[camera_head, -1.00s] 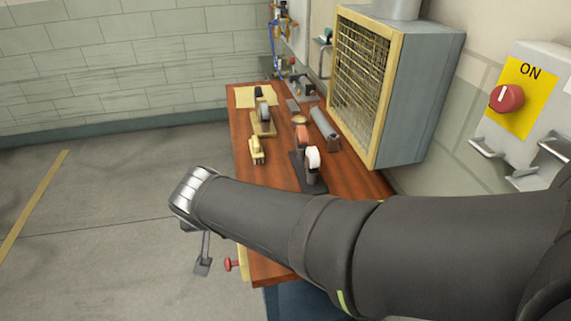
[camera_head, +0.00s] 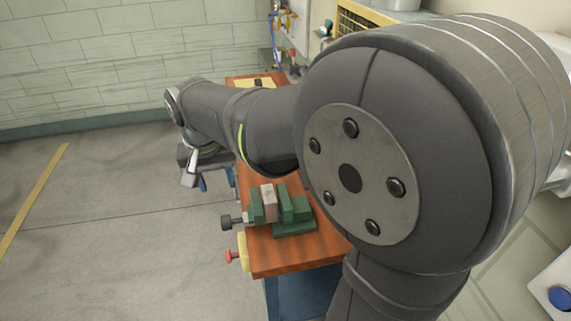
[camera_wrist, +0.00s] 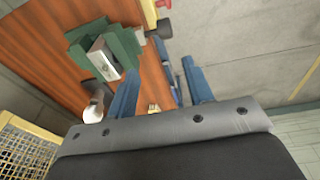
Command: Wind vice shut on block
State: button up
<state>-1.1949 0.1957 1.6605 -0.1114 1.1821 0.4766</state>
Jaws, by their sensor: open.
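The green vice (camera_head: 294,229) stands on the near end of the wooden bench, and it also shows in the wrist view (camera_wrist: 128,48). A pale pinkish block (camera_head: 268,203) stands upright between its jaws; it shows as a light block in the wrist view (camera_wrist: 103,58). I cannot tell whether both jaws touch it. The vice's dark handle (camera_head: 227,222) sticks out left past the bench edge, also in the wrist view (camera_wrist: 164,28). My gripper (camera_wrist: 160,70) is open with blue fingers, apart from the vice. In the head view it hangs beyond the bench's left edge, partly hidden by my wrist.
The wooden bench (camera_head: 290,259) runs away from me. A red knob (camera_head: 232,256) on a yellow mount sits at its near left edge, below the handle. A white roll (camera_wrist: 92,112) lies beyond the vice. A yellow-framed mesh cabinet (camera_head: 365,22) is behind. Floor left is clear.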

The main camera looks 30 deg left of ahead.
aim_at(225, 219)
jog(key=shift+g+h, duration=0.3)
jog(key=shift+g, duration=0.4)
jog(key=f, duration=0.5)
jog(key=w+a+f, duration=0.1)
jog(key=f, duration=1.1)
jog(key=shift+w+a, duration=0.2)
jog(key=shift+a, duration=0.15)
jog(key=shift+r, duration=0.1)
jog(key=c, duration=1)
